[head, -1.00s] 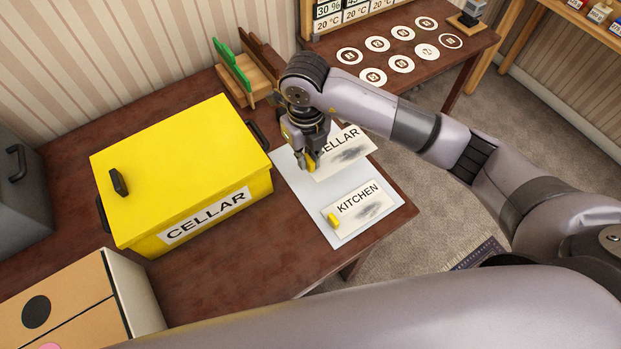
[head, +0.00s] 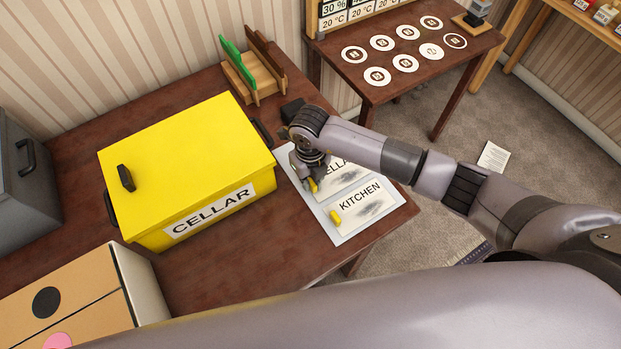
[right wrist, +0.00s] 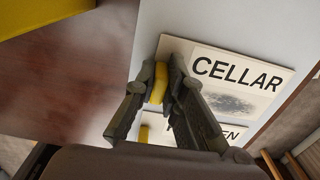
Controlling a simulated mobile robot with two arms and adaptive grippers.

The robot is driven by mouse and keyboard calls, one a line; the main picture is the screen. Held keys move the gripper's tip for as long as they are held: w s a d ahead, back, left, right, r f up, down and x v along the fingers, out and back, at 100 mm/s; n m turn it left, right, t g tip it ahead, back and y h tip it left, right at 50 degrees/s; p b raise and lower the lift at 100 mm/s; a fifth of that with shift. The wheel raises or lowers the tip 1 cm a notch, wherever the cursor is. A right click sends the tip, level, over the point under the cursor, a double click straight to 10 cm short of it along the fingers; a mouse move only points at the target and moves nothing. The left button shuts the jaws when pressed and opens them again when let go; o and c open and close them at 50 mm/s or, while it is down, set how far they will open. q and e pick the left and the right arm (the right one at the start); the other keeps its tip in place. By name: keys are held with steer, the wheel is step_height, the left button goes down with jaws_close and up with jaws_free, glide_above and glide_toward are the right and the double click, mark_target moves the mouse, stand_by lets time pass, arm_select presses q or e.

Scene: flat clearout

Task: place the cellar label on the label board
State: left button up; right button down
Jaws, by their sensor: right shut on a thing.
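The cellar label (head: 347,172) is a cream card reading CELLAR with a grey smudge. It is over the upper part of the pale label board (head: 326,217), just above the kitchen label (head: 368,205); I cannot tell whether it touches the board. My right gripper (head: 313,184) is shut on the yellow tab (right wrist: 160,83) at the cellar label's left end. The wrist view shows the cellar label (right wrist: 268,92) and part of the kitchen label (right wrist: 235,134). The forearm and gripper hide part of the cellar label in the head view. My left gripper is not in view.
A yellow box (head: 185,160) marked CELLAR stands left of the board on the brown table (head: 215,268). A wooden rack (head: 262,78) stands behind it. A paper sheet (head: 493,156) lies on the carpet.

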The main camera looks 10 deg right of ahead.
steer(key=shift+f, duration=0.15)
steer(key=c, duration=1.7)
jaws_free()
steer(key=shift+o, duration=0.2)
steer(key=shift+r, duration=0.35)
step_height(320, 180, up, 12)
steer(key=b, duration=0.2)
steer(key=shift+f, duration=0.15)
